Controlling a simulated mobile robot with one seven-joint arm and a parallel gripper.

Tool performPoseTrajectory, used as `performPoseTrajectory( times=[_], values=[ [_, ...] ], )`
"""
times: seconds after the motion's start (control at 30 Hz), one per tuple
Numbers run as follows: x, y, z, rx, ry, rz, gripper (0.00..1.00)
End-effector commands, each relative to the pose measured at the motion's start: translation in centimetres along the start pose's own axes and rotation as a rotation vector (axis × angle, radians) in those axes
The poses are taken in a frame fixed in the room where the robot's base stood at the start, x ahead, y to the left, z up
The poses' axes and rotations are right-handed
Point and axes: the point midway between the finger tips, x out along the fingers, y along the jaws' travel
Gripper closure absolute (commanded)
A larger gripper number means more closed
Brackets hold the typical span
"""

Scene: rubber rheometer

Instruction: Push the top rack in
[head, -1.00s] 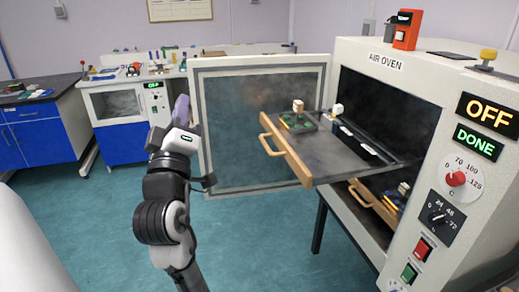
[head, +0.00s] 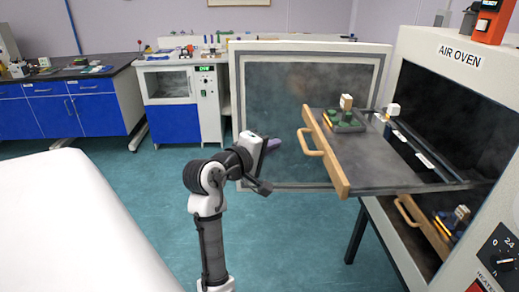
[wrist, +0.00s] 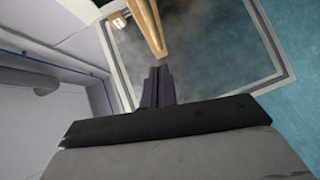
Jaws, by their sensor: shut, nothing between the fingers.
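The top rack (head: 390,172) is a grey tray with a wooden front and handle (head: 312,143). It sticks well out of the air oven (head: 445,95), whose door (head: 262,120) stands open. On it are a small dark green device with a white block and a row of dark and white pieces. My gripper (head: 273,144) is shut and empty, left of the wooden front and apart from it. In the wrist view its dark fingers (wrist: 158,85) are together, with the wooden front (wrist: 150,25) beyond them.
A lower rack (head: 425,225) with a wooden front sits inside the oven below. A white surface (head: 70,225) fills the near left. Blue cabinets (head: 65,112) and a bench stand behind. Blue-green floor is clear between.

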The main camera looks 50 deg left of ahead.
Motion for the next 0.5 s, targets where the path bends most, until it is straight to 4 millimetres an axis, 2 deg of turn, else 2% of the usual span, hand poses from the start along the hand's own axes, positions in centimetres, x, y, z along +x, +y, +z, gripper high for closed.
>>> performPoseTrajectory(
  times=[0.1, 0.2, 0.5],
  values=[
    [2.4, 0.2, 0.1, 0.001, -0.001, -0.001, 1.00],
    [3.3, 0.1, 1.4, 0.002, -0.001, 0.000, 1.00],
    [4.7, 0.0, 2.8, 0.001, 0.002, 0.000, 1.00]
  ],
)
